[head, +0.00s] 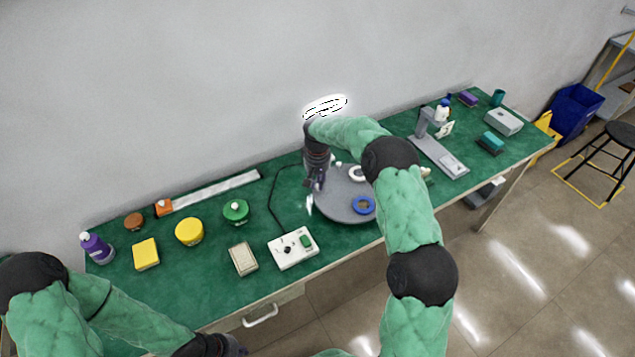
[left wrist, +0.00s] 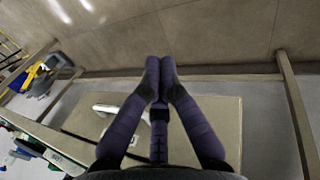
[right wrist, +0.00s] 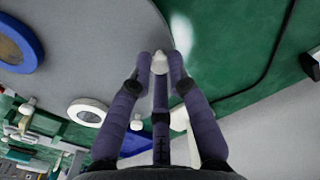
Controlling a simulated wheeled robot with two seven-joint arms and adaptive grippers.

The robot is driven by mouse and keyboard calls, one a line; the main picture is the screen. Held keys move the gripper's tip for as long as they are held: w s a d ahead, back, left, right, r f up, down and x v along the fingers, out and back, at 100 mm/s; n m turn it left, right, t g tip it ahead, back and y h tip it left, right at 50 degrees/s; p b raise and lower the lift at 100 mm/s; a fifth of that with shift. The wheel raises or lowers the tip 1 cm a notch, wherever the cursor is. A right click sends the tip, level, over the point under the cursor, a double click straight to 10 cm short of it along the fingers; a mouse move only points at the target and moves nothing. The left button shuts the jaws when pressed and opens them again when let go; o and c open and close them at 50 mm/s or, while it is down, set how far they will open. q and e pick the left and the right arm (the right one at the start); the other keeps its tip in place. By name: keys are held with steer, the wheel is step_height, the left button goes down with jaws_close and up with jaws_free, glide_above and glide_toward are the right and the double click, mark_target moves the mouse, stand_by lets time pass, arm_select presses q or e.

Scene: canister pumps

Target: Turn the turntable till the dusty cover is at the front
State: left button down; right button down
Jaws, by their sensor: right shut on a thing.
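The grey turntable (head: 340,207) stands on the green bench with a blue ring-shaped piece (head: 364,205) at its front right and a white ring-shaped piece (head: 357,173) towards the back. In the right wrist view the blue piece (right wrist: 18,44) has a beige centre; the white one (right wrist: 88,112) is nearer. I cannot tell which piece is the dusty cover. My right gripper (right wrist: 160,72) is shut on a small white peg (right wrist: 160,60) at the turntable's left edge. My arm hides part of the disc. My left gripper (left wrist: 160,72) is shut and empty, off the bench's front.
A grey stand (head: 440,157) is at right. A black cable (head: 273,200) lies behind the switch box.

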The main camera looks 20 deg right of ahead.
steer(key=c, duration=1.2)
jaws_free()
step_height(320, 180, up, 12)
steer(key=shift+r, duration=0.1)
